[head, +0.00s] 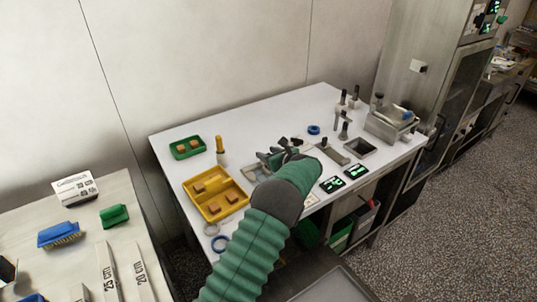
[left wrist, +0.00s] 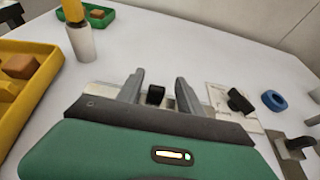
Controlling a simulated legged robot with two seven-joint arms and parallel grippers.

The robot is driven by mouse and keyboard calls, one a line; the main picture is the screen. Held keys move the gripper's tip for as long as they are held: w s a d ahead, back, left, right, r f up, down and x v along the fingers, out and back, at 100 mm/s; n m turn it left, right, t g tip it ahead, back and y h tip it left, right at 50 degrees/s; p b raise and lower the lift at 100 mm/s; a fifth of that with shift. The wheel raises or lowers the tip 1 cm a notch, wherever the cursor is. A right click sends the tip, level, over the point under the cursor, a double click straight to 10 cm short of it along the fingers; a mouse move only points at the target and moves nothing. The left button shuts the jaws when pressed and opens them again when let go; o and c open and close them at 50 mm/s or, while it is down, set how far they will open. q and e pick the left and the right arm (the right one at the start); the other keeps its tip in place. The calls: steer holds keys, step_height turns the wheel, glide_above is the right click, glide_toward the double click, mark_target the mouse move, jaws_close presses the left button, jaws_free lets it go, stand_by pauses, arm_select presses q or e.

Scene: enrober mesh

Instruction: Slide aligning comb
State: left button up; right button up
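My left gripper (head: 286,150) reaches over the middle of the white table. In the left wrist view its two grey fingers (left wrist: 160,90) stand apart, with a small black knob (left wrist: 155,95) showing between them. Gaps show on both sides of the knob, so the fingers do not appear to grip it. Which part is the aligning comb I cannot tell; my gripper hides much of the fixture. My right gripper is not in view.
A yellow tray (head: 228,208) and a green tray (head: 176,153) with brown blocks stand left of the fixture. A yellow-handled tool (head: 220,148) stands in a holder. A blue ring (head: 314,129), upright metal tools (head: 343,118) and two digital displays (head: 332,184) are to the right.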

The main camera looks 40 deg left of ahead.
arm_select(q)
steer(key=shift+a+f, duration=0.1)
steer(key=shift+a, duration=0.1)
steer(key=shift+d, duration=0.1)
steer(key=v, duration=1.6)
steer(key=shift+s+d, duration=0.1)
steer(key=shift+d, duration=0.2)
